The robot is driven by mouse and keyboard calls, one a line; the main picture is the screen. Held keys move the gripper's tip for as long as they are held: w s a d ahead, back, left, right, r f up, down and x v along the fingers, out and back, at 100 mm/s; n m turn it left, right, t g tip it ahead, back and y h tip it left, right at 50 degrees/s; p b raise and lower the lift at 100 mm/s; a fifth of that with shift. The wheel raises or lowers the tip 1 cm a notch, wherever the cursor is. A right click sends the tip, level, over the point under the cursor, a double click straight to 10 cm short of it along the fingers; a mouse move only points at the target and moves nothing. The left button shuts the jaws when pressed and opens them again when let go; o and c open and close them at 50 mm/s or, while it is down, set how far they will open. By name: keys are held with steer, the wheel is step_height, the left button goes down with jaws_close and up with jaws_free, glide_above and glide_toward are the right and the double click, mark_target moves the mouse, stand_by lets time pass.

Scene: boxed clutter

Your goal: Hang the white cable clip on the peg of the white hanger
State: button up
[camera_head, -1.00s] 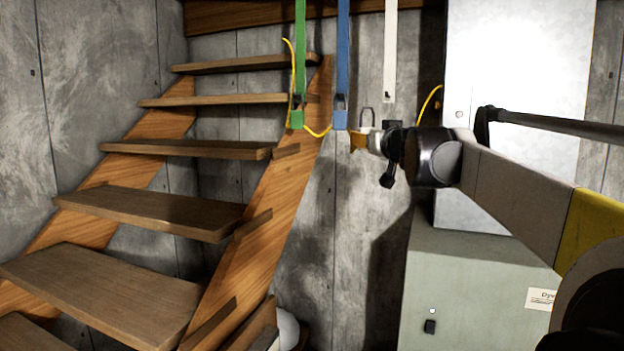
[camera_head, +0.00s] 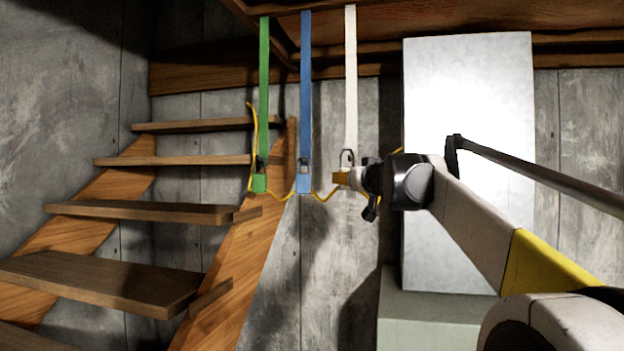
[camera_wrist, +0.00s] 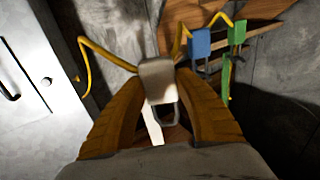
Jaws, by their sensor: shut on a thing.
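My gripper (camera_head: 342,178) is shut on the white cable clip (camera_wrist: 157,82). The clip's pale body sits between the yellow fingers in the wrist view, with its dark metal loop toward the bottom of the picture. The white hanger (camera_head: 351,85) is a strap hanging from the wooden beam. In the head view the clip's loop overlaps the hanger's lower end. The hanger's strip also shows behind the loop in the wrist view (camera_wrist: 153,130). The peg cannot be made out, and I cannot tell whether the loop is around it. The fingers hide most of the clip body in the head view.
A blue clip (camera_head: 304,183) hangs on the blue strap (camera_head: 305,80), and a green clip (camera_head: 259,184) on the green strap (camera_head: 264,80). A yellow cable (camera_head: 325,197) links the clips. Wooden stairs (camera_head: 130,211) stand left; a pale cabinet (camera_head: 470,90) stands right, behind my arm.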

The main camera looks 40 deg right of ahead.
steer(key=w+d+f, duration=0.1)
steer(key=w+d, duration=0.3)
steer(key=shift+d+f+p, duration=0.15)
steer(key=shift+d+p, duration=0.2)
steer(key=shift+d, duration=0.05)
stand_by(0.4)
stand_by(0.5)
steer(key=o, duration=1.1)
steer(key=shift+o, duration=0.2)
